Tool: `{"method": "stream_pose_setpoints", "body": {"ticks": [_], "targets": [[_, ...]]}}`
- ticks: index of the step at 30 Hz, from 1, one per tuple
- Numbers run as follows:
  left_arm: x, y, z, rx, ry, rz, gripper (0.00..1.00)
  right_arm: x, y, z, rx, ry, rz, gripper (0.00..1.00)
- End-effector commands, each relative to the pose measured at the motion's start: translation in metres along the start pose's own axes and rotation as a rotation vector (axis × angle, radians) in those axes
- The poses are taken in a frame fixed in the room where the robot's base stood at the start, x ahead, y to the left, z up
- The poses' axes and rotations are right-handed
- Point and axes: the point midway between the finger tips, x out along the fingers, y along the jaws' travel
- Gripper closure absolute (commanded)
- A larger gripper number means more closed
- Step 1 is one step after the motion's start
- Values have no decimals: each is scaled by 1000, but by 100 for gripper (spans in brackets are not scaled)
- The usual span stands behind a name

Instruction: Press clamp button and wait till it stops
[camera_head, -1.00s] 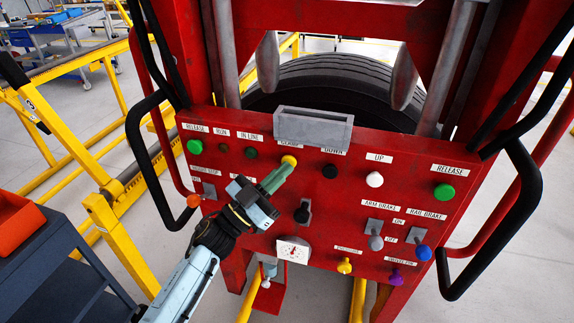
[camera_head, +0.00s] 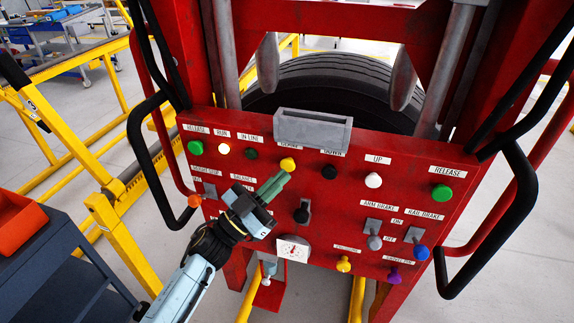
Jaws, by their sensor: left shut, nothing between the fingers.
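The yellow clamp button (camera_head: 288,164) sits on the red control panel (camera_head: 330,220), just below the grey box, its label partly hidden behind that box. My left gripper (camera_head: 283,178) is shut and empty, its green fingertips just below the yellow button. I see a small gap between them. The large black tyre (camera_head: 340,78) stands behind the panel between grey metal arms (camera_head: 404,78). My right gripper is out of view.
A grey box (camera_head: 312,128) juts from the panel's top edge. Black handles (camera_head: 140,150) flank the panel. A dark cart with an orange bin (camera_head: 20,222) stands at the left.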

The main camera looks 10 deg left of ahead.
Motion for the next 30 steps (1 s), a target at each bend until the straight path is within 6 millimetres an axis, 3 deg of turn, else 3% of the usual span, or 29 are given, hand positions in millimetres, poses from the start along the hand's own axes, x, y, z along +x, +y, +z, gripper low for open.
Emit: {"method": "stream_pose_setpoints", "body": {"ticks": [15,30], "targets": [[-32,23,-24,0,-1,0,100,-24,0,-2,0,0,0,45],[-34,24,-24,0,-1,-1,100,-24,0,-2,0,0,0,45]]}}
